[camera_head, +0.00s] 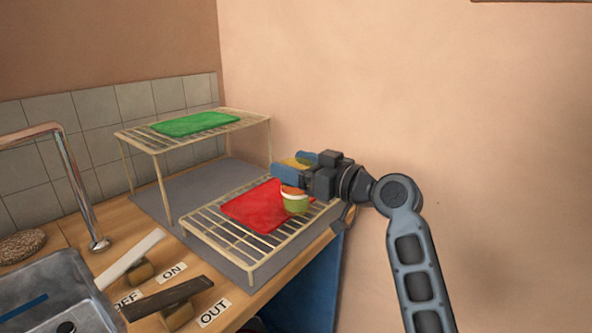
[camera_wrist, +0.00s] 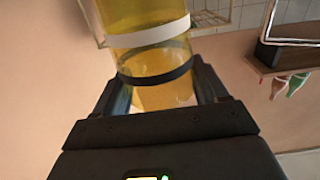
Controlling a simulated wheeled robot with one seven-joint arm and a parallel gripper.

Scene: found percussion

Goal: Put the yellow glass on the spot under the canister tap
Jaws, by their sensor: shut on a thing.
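My gripper (camera_head: 291,164) is shut on the yellow glass (camera_head: 298,161), above the right part of the lower rack. In the wrist view the yellow glass (camera_wrist: 145,65) is see-through, with a white band and a black band, and sits between the two fingers of my gripper (camera_wrist: 160,82). The fingers hide part of it in the head view. I cannot make out a canister with a tap, or the spot under it, in either view.
A higher rack (camera_head: 139,137) bears a green mat (camera_head: 195,124). A sink (camera_head: 100,310), a curved faucet (camera_head: 78,185) and levers are at left.

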